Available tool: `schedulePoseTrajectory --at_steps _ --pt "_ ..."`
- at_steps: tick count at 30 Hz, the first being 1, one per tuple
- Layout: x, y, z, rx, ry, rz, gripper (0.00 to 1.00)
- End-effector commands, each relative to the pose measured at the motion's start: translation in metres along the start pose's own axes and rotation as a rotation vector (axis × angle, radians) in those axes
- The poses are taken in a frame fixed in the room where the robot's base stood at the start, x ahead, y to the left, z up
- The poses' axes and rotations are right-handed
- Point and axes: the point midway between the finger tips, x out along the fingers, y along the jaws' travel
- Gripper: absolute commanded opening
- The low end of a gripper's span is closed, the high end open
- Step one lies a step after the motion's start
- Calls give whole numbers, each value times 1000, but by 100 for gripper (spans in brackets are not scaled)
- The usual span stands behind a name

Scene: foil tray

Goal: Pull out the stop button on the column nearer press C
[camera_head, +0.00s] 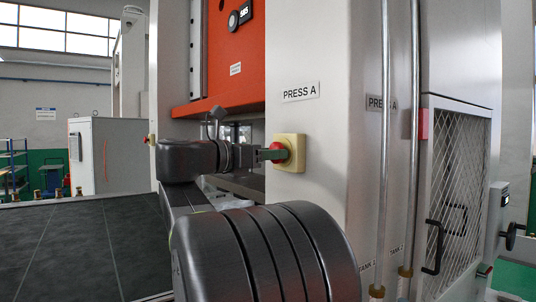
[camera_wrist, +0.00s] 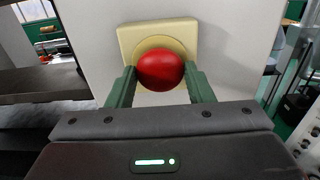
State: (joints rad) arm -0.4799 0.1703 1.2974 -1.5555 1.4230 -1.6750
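A red mushroom stop button (camera_wrist: 161,70) sits on a square yellow plate (camera_wrist: 128,36) fixed to a pale column. In the head view the yellow plate (camera_head: 298,152) is on the column (camera_head: 310,215) labelled PRESS A, just below the label. My gripper (camera_wrist: 161,76) has a green finger on each side of the button, and both fingertips appear to touch it. In the head view my gripper (camera_head: 272,155) reaches the button from the left and partly covers it. A smaller red and yellow button (camera_head: 148,139) shows on the column farther left. No PRESS C label is in view.
An orange press body (camera_head: 235,65) stands behind my arm. A dark tiled surface (camera_head: 75,250) lies at lower left. Vertical pipes (camera_head: 384,200) and a mesh-fronted cabinet (camera_head: 458,180) stand right of the column.

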Motion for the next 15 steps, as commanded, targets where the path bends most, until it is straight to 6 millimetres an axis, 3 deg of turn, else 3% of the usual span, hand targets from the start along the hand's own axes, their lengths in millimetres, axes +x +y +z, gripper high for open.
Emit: schedulePoseTrajectory --at_steps 1,5,15 --pt "0 0 0 0 0 0 29" --pt "0 0 0 0 0 0 6" --pt "-13 0 1 -2 1 1 6"
